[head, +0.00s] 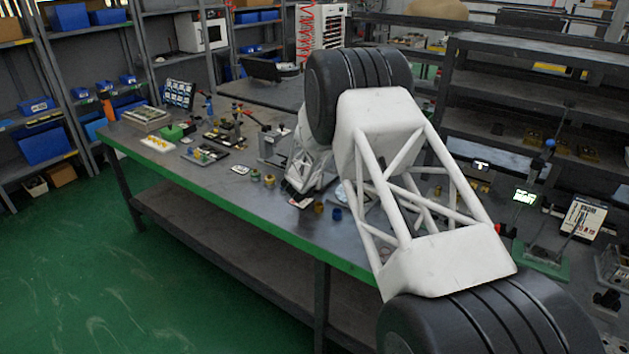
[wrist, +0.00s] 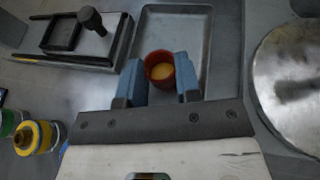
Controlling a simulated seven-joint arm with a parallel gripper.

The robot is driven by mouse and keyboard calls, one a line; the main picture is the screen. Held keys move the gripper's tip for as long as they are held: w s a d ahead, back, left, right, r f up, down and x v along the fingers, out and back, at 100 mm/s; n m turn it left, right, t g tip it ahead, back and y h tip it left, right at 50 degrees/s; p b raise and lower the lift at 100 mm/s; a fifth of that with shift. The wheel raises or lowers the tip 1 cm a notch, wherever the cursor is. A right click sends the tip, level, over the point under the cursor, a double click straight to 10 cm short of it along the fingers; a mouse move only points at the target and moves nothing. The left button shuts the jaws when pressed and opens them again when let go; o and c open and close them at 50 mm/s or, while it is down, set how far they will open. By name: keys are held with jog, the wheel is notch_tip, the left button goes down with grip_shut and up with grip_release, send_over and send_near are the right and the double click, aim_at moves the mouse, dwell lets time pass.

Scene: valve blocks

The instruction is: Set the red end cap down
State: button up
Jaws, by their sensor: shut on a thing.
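The red end cap (wrist: 159,56) is a small round red piece with a yellow-orange inside, seen from above in the wrist view. My gripper (wrist: 160,77) is shut on it, with one blue finger on each side. Cap and fingers are over a shallow grey metal tray (wrist: 178,25). I cannot tell whether the cap touches the tray floor. In the head view my gripper (head: 296,188) is low over the workbench, and I cannot make out the cap there.
In the wrist view a round metal plate (wrist: 292,85) lies right of the tray. A block with a black knob (wrist: 92,20) stands left. A yellow-topped fitting (wrist: 32,136) is at lower left. In the head view several small fittings (head: 269,181) stand near my gripper on the workbench (head: 225,180).

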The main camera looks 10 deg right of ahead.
jog(key=shift+f, duration=0.55)
jog(key=shift+f, duration=0.1)
jog(key=o, duration=1)
jog(key=shift+c, duration=0.2)
jog(key=shift+s+a+r, duration=0.25)
jog(key=shift+s+r, duration=0.1)
jog(key=shift+v, duration=5.5)
